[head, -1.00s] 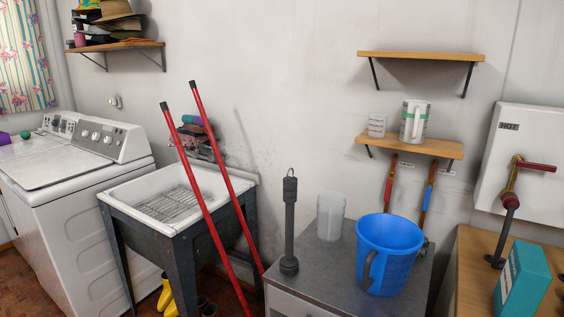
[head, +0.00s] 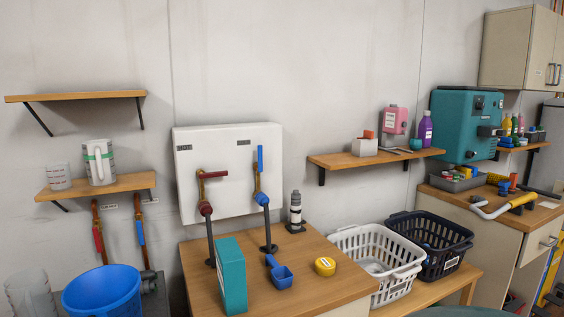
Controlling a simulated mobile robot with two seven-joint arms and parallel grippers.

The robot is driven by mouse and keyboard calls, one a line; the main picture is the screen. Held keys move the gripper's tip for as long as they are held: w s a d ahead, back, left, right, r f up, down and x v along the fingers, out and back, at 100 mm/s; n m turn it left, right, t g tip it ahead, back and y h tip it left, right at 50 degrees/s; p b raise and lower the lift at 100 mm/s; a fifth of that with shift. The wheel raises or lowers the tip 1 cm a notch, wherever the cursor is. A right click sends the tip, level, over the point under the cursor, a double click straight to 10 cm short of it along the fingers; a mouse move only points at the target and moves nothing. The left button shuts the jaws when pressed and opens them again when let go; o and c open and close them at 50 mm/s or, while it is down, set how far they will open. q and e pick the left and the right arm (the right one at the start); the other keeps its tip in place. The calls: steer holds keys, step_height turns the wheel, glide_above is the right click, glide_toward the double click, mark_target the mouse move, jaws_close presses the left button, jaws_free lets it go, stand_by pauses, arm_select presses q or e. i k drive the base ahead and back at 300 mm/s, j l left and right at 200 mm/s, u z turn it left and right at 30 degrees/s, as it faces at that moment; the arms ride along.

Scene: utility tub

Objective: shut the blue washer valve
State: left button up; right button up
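A white wall box (head: 226,160) labelled HOT and one other word hangs above a wooden counter. On its right side is a valve with a blue lever (head: 260,158), a brass body and a grey hose running down. The blue lever stands upright, in line with its hose. On its left is a valve with a red lever (head: 213,175) that lies level, across its hose. Another blue handle (head: 141,232) sits on a pipe under the left shelf, beside a red one (head: 98,238). Neither of my grippers is in view.
On the counter (head: 205,281) stand a teal box (head: 231,275), a blue scoop (head: 281,276), a yellow round item (head: 325,266) and a dark-and-white cylinder (head: 296,211). A blue bucket (head: 103,292) is at lower left. White (head: 378,259) and dark (head: 430,243) baskets stand at right.

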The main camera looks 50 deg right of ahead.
mark_target(260, 167)
steer(key=l+z, duration=0.15)
steer(key=z, duration=0.3)
steer(key=l+z, duration=0.15)
steer(key=z, duration=0.3)
steer(key=l+z, duration=0.15)
steer(key=z, duration=0.3)
